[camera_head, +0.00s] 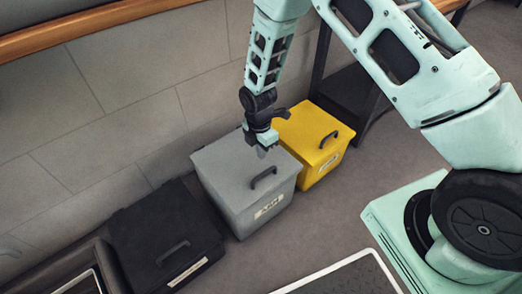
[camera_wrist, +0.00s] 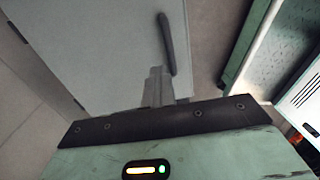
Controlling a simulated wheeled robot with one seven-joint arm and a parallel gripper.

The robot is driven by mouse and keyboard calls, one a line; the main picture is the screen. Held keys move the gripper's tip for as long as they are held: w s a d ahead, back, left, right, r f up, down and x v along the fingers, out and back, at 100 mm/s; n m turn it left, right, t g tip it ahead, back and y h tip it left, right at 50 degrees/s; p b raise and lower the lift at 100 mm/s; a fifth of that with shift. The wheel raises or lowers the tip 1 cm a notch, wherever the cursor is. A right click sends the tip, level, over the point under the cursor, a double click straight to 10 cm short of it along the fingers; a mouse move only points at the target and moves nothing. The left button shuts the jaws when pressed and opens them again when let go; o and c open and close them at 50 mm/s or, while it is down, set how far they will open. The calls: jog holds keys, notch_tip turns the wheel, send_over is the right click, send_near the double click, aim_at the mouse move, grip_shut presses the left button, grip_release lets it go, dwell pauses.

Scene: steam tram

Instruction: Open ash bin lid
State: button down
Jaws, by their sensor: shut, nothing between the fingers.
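The grey ash bin (camera_head: 245,192) stands on the floor against the wall, with a pale "ASH" label on its front. Its lid is down, and a dark curved handle (camera_head: 263,177) is fixed near the lid's front edge. My gripper (camera_head: 264,152) is above the back part of the lid, behind the handle, shut and empty. In the wrist view the shut fingers (camera_wrist: 157,85) point at the grey lid (camera_wrist: 105,50), close to the dark handle (camera_wrist: 167,43). I cannot tell whether the fingertips touch the lid or handle.
A yellow bin (camera_head: 311,142) with a dark handle stands right of the ash bin. A black bin (camera_head: 163,238) stands to its left. The tiled wall (camera_head: 120,105) is close behind. Open floor (camera_head: 310,225) lies in front of the bins.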

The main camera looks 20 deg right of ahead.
dwell(0.3)
jog(key=c, duration=1.5)
grip_release()
jog(key=shift+o, duration=0.2)
jog(key=shift+r, duration=0.1)
notch_tip(320, 180, up, 17)
jog(key=w+p, duration=0.1)
jog(key=p, duration=0.4)
jog(key=shift+a, duration=0.15)
jog(key=shift+r, duration=0.1)
